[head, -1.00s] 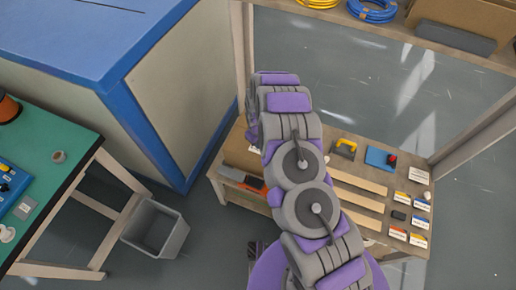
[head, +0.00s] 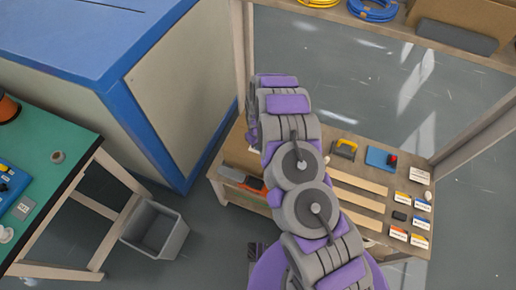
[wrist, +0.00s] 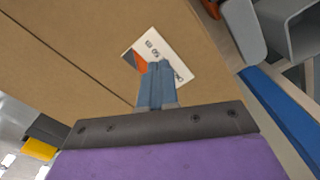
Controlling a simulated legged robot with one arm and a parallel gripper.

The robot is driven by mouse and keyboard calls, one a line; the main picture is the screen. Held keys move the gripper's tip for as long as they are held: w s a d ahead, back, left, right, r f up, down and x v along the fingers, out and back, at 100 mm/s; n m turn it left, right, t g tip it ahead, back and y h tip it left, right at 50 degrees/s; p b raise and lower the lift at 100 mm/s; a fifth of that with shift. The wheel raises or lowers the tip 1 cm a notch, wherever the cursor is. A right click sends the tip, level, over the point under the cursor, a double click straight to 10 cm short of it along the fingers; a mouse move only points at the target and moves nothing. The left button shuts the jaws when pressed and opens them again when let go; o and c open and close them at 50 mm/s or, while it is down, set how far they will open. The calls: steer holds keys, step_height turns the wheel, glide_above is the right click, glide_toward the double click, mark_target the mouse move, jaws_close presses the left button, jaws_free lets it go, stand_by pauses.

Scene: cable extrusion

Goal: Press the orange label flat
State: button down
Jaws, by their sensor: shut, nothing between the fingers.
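In the wrist view, a white label (wrist: 173,44) with printed marks and an orange patch (wrist: 130,60) at its left end lies on a brown cardboard box (wrist: 85,45). My gripper (wrist: 159,64) is shut and empty. Its blue-grey fingertips overlap the label's lower part in the picture. I cannot tell whether they touch it. The fingers hide part of the label. In the head view my arm covers this area, and I cannot make out the gripper or the label.
A grey bin (head: 155,235) stands on the floor, between a green table (head: 60,150) and the bench.

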step_height(320, 180, up, 8)
steer(key=p, duration=0.3)
stand_by(0.4)
stand_by(0.3)
step_height(320, 180, down, 4)
steer(key=n, duration=0.6)
steer(key=n+g+y, duration=0.1)
steer(key=n, duration=1.1)
steer(key=shift+w+d+f+y+p, duration=0.1)
steer(key=shift+f+y+p, duration=0.15)
steer(key=shift+y+p, duration=0.1)
steer(key=shift+f, duration=1.05)
